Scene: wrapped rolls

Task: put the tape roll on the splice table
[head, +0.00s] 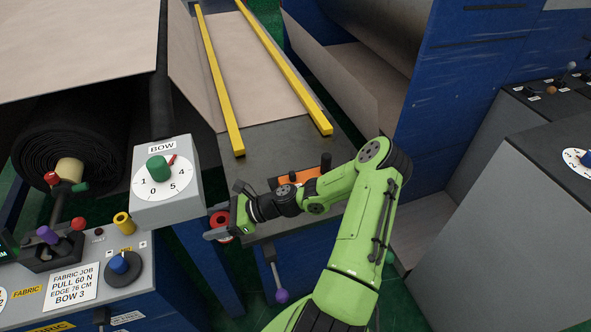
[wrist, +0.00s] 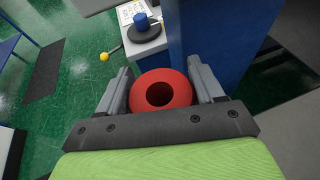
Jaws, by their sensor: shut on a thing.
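A red ring-shaped roll, which I take for the tape roll (wrist: 160,76), sits between the two fingers of my gripper (wrist: 163,84) in the wrist view, its dark hole facing the camera. In the head view the tape roll (head: 220,218) is a small red shape, partly hidden by the fingers. My gripper (head: 217,222) is shut on it, just off the left edge of the splice table (head: 265,142). That table has a dark grey top with pale fabric and two yellow rails on its far part.
An orange tool (head: 298,176) lies on the table's near part, partly behind my arm. The BOW dial box (head: 166,186) stands close left of my gripper. A console (head: 110,285) with knobs is below it. A purple-tipped lever (head: 281,296) hangs at the table's front. Bare tabletop shows before the rails.

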